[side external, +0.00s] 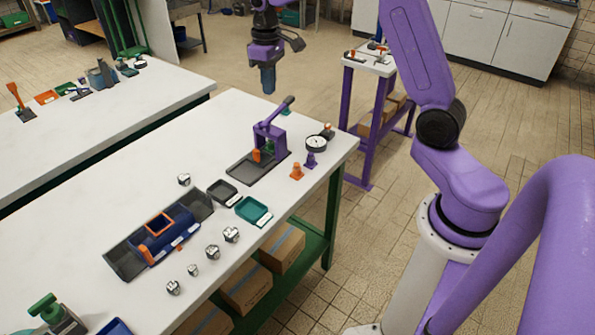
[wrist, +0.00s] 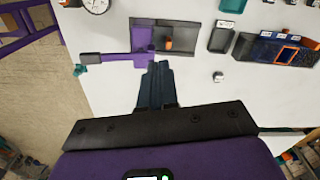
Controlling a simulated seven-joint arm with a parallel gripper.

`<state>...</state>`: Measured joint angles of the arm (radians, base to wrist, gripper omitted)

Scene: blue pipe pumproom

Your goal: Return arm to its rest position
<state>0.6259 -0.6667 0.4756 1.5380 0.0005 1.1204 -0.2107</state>
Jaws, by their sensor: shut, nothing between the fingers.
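My gripper (side external: 268,80) is shut and empty, held in the air above the far end of the white workbench (side external: 110,297). In the wrist view my gripper (wrist: 157,68) points down over the bench, its closed fingers overlapping the edge of the purple lever press (wrist: 142,40). In the side view the press (side external: 270,137) stands on a dark base plate, its lever tilted up to the right, below my gripper and apart from it. An orange part (side external: 256,155) sits at the press.
A blue fixture with an orange frame (side external: 160,223), several small metal parts (side external: 231,235), a black tray (side external: 222,192) and a teal tray (side external: 254,211) lie on the bench. A dial gauge (side external: 316,143) stands near its right edge. A purple stand (side external: 368,100) is behind. The air around my gripper is clear.

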